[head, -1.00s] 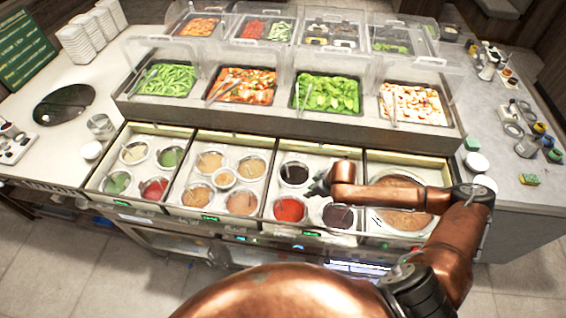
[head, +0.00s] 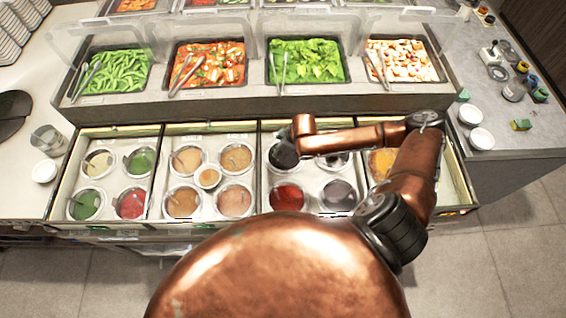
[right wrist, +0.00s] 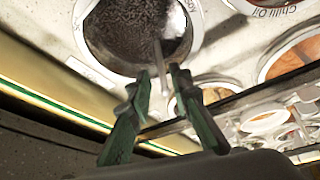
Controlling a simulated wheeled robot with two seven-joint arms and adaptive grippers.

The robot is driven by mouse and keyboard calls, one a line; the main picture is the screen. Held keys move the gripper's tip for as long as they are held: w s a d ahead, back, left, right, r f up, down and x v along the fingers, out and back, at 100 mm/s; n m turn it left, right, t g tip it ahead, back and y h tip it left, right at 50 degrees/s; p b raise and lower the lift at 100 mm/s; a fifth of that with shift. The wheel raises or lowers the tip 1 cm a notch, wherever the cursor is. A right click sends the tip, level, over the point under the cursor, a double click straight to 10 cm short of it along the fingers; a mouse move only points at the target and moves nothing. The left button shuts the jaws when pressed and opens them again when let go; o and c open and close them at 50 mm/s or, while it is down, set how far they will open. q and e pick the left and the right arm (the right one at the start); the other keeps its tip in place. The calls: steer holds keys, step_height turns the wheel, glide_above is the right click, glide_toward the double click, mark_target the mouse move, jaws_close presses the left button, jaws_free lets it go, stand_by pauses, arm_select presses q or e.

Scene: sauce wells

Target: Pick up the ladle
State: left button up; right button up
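The ladle (right wrist: 158,62) is a thin grey handle rising from a well of dark, grainy sauce (right wrist: 122,32) in the right wrist view. Its bowl end is hard to make out in the sauce. My right gripper (right wrist: 160,73) has its two green-grey fingers apart, with the handle showing between the fingertips; I cannot tell whether either touches it. In the head view the right gripper (head: 285,154) is small and dark over the dark sauce well (head: 281,164) and hides much of it. My left gripper is not in view.
A red sauce well (head: 288,195) and a dark purple one (head: 338,195) stand close by. A divider (head: 260,180) separates these from the paler sauces at left. The grey ledge with food trays (head: 305,62) rises behind the wells.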

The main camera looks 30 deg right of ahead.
steer(key=shift+x, duration=1.95)
steer(key=shift+s+a, duration=0.1)
steer(key=shift+c, duration=0.5)
jaws_close()
